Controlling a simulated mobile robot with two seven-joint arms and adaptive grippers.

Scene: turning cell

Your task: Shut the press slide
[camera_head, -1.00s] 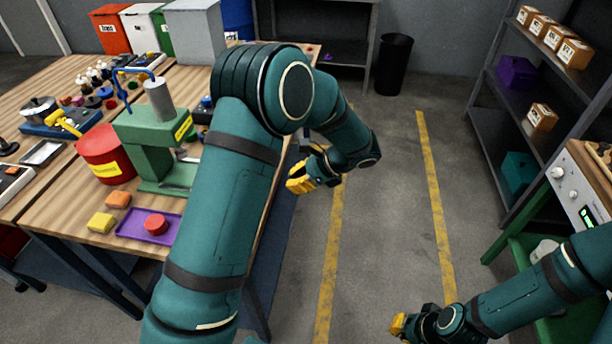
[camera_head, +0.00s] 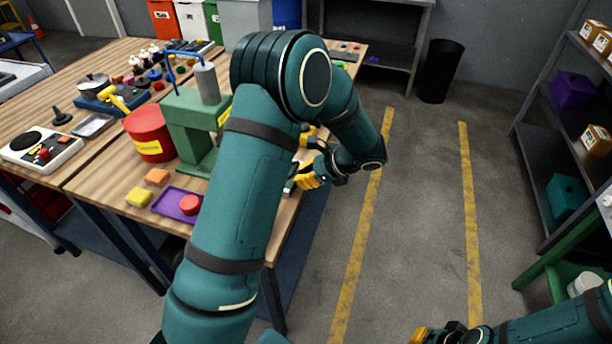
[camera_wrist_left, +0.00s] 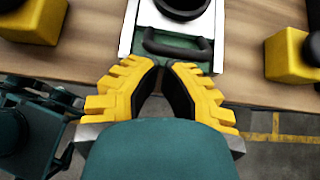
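The green press (camera_head: 188,118) stands on the wooden bench, partly hidden behind my left arm. In the left wrist view, a slide (camera_wrist_left: 130,30) with pale sides, a green front and a dark round part shows at the top. Its black handle (camera_wrist_left: 180,50) faces my left gripper (camera_wrist_left: 163,66). That gripper's yellow fingers come together at the tips, just in front of the handle, with nothing seen between them. Contact cannot be told. In the head view, my left gripper (camera_head: 308,178) is at the bench's edge. My right gripper (camera_head: 420,335) is mostly cut off at the bottom.
A red drum (camera_head: 150,135), a purple tray (camera_head: 168,203) with a red disc, and yellow and orange blocks sit near the press. In the left wrist view, yellow blocks (camera_wrist_left: 288,55) flank the slide. Open floor (camera_head: 410,220) lies right of the bench.

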